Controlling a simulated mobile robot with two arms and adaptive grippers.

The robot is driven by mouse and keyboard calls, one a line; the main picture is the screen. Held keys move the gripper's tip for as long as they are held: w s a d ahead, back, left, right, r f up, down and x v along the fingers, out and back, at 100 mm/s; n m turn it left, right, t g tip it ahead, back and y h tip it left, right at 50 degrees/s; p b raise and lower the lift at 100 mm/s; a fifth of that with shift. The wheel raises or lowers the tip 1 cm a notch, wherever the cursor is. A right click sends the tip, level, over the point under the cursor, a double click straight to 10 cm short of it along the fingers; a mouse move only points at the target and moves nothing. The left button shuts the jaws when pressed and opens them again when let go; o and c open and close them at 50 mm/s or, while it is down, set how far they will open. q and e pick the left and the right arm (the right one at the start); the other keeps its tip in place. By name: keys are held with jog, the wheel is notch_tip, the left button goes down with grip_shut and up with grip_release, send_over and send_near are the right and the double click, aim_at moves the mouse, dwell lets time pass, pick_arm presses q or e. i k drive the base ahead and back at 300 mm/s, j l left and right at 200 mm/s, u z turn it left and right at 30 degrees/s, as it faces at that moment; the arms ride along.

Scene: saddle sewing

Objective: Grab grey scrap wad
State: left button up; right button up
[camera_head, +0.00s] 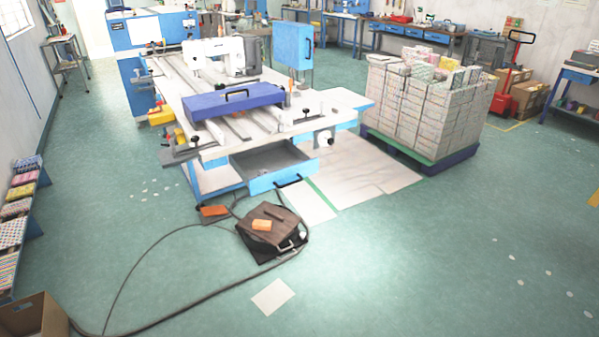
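I cannot make out a grey scrap wad for certain in the head view. Neither of my grippers shows in this view. The white sewing machine table (345,100) stands at the upper middle. An open drawer (283,179) with a blue front sticks out below its near end, and its grey inside looks empty.
A dark brown box (262,240) with an orange item on top sits on the floor, with cables trailing left. A loaded pallet (425,110) stands right of the table. An open cardboard box (35,318) is at bottom left. The floor (420,270) at lower right is mostly clear.

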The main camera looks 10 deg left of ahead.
aim_at(261, 171)
jog(key=i+j+z, duration=0.45)
jog(key=j, duration=0.2)
jog(key=j+z, duration=0.25)
jog(key=i+j+z, duration=0.2)
jog(key=j, duration=0.35)
jog(key=k+l, duration=0.05)
jog(key=k, duration=0.05)
